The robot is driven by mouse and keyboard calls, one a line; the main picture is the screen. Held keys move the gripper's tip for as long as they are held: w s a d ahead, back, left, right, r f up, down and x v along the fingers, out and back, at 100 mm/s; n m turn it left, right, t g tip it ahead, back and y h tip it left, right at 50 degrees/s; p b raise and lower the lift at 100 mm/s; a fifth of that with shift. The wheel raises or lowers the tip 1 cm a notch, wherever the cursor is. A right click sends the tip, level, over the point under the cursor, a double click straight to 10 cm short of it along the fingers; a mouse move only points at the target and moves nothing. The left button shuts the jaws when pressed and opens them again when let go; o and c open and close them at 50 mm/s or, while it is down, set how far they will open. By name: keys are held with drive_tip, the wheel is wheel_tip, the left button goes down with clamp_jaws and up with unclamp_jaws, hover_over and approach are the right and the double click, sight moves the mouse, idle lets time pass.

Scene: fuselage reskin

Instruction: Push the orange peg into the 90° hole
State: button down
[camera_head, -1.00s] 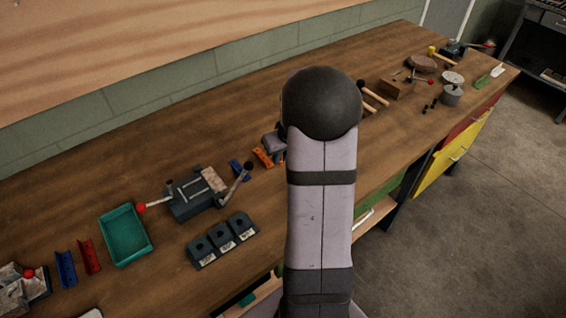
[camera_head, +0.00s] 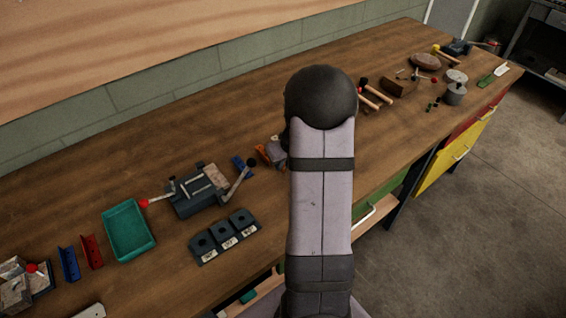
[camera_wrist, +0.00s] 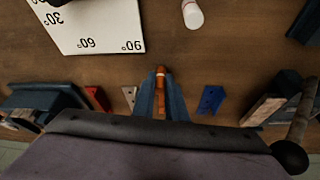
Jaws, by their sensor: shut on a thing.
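In the wrist view my gripper (camera_wrist: 160,100) has its two dark blue fingers shut on the orange peg (camera_wrist: 161,84), whose rounded tip points up the picture, away from the wrist. The peg is not in a hole there. A white plate (camera_wrist: 98,28) with upside-down 30°, 60° and 90° marks lies at the upper left. In the head view three dark blocks (camera_head: 225,235) with round holes and white labels stand on the bench; the labels are too small to read. My arm hides the gripper and the peg in that view.
In the head view a grey clamp fixture (camera_head: 198,190) and a teal tray (camera_head: 128,230) stand near the blocks. In the wrist view a red bracket (camera_wrist: 97,98), a blue bracket (camera_wrist: 210,99) and a pale cylinder (camera_wrist: 192,14) lie around the gripper. Bare wood lies between them.

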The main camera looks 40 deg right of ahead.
drive_tip(key=shift+f, duration=0.2)
drive_tip(key=c, duration=1.8)
unclamp_jaws()
drive_tip(key=shift+r, duration=0.1)
drive_tip(key=shift+r, duration=0.15)
drive_tip(key=shift+r, duration=0.1)
drive_tip(key=b+v, duration=0.1)
drive_tip(key=v, duration=1.1)
drive_tip(key=shift+b, duration=0.3)
